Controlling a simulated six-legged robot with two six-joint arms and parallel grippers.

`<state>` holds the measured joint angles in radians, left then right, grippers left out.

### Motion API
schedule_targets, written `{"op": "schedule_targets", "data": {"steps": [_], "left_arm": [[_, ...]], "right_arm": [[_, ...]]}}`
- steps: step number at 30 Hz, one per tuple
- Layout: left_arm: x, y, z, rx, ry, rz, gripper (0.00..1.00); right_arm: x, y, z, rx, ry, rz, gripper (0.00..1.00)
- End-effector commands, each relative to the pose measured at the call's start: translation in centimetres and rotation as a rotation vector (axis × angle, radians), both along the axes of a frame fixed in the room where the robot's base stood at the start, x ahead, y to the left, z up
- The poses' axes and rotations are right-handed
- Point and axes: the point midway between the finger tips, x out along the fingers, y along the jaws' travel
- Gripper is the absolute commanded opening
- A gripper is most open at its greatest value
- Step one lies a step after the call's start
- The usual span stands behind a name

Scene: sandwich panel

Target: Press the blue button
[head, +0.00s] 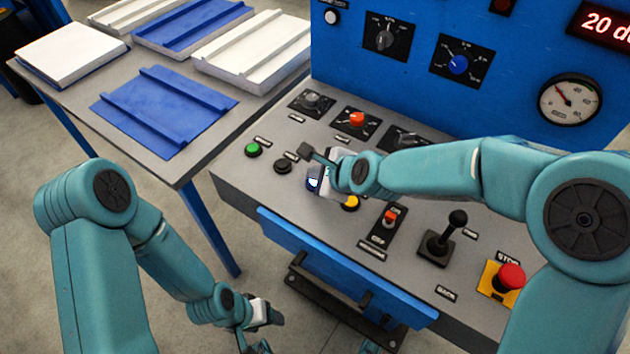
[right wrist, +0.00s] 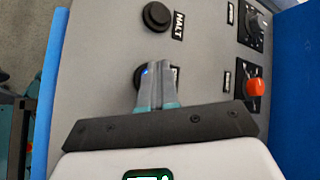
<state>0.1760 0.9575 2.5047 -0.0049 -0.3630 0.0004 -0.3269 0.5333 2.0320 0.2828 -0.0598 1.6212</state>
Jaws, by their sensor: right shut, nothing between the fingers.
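The blue button (head: 312,183) is on the sloped grey console, right of the black HALT button. It is mostly hidden by my right gripper (head: 318,182), which is right at it. In the right wrist view, the right gripper's fingers (right wrist: 158,78) are shut with nothing between them. They lie over the button's dark round rim, and a small lit blue spot of the blue button (right wrist: 145,72) shows beside the tips. I cannot tell whether the tips touch it. My left gripper (head: 270,318) hangs low in front of the console; its jaw opening is unclear.
A green button (head: 253,148) and the black HALT button (head: 283,166) are left of the blue one. A yellow button (head: 350,202), a red-capped switch (head: 390,217), a joystick (head: 440,240) and a red stop button (head: 511,276) are to the right. A panel table (head: 190,167) stands left.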

Motion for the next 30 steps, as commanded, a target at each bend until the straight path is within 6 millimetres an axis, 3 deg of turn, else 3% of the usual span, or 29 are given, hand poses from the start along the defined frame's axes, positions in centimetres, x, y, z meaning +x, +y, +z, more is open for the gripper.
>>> {"op": "schedule_targets", "data": {"steps": [30], "left_arm": [[0.00,0.00,-0.90,0.000,0.000,0.000,0.64]], "right_arm": [[0.01,0.01,-0.80,0.001,0.000,-0.001,0.00]]}}
